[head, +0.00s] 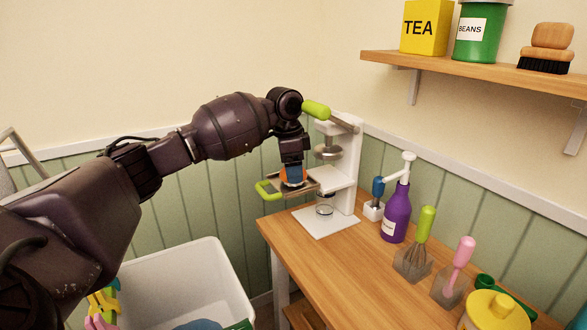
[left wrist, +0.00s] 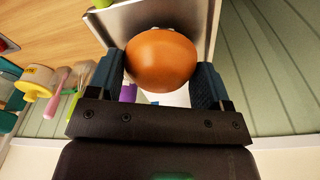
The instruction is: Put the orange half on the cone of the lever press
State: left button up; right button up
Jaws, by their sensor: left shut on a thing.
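The orange half (left wrist: 161,60) is held between the two fingers of my left gripper (left wrist: 162,82) in the left wrist view, rounded side toward the camera. In the head view my left gripper (head: 292,176) points down at the front of the white lever press (head: 350,160), with a little of the orange half (head: 292,174) showing. A metal plate with a green handle (head: 268,190) lies just below or beside the orange half. The press's cone is hidden, and I cannot tell whether the orange half touches it. The green-tipped lever (head: 316,109) is raised. My right gripper is not in view.
A glass (head: 324,210) stands on the press base.

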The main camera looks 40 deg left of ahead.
pick_arm(q)
jog(key=shift+f, duration=0.4)
jog(key=shift+f, duration=0.15)
jog(key=o, duration=0.9)
jog(key=shift+s+f, duration=0.1)
